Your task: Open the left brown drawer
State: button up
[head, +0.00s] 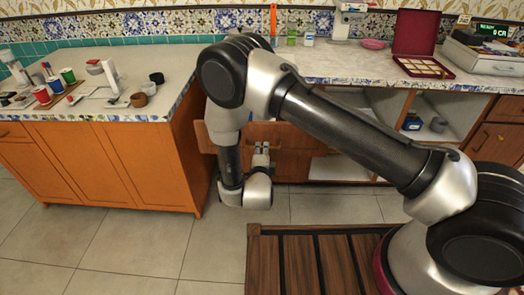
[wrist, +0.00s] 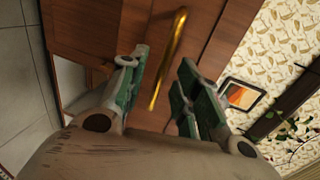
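A brown drawer front (wrist: 215,15) with a long gold bar handle (wrist: 168,60) fills the middle of the wrist view. My gripper (wrist: 158,80) is open, with one green-padded finger on each side of the handle's lower part. The handle runs between the fingers, and I cannot tell whether either finger touches it. In the head view my gripper (head: 262,148) is in front of a brown front (head: 292,135) under the counter, right of the orange cabinet. The arm and gripper hide part of this front, and the handle cannot be made out there.
The orange cabinet (head: 95,165) stands close on the left, its counter holding cups and small items. Open shelves (head: 435,115) and another brown drawer (head: 497,142) are to the right. A slatted wooden platform (head: 315,262) lies in front. The tiled floor (head: 130,235) is clear.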

jog(key=shift+x, duration=0.9)
grip_shut()
jog(key=s, duration=0.6)
jog(key=shift+f, duration=0.15)
grip_release()
jog(key=shift+a, duration=0.1)
jog(key=shift+w, duration=0.1)
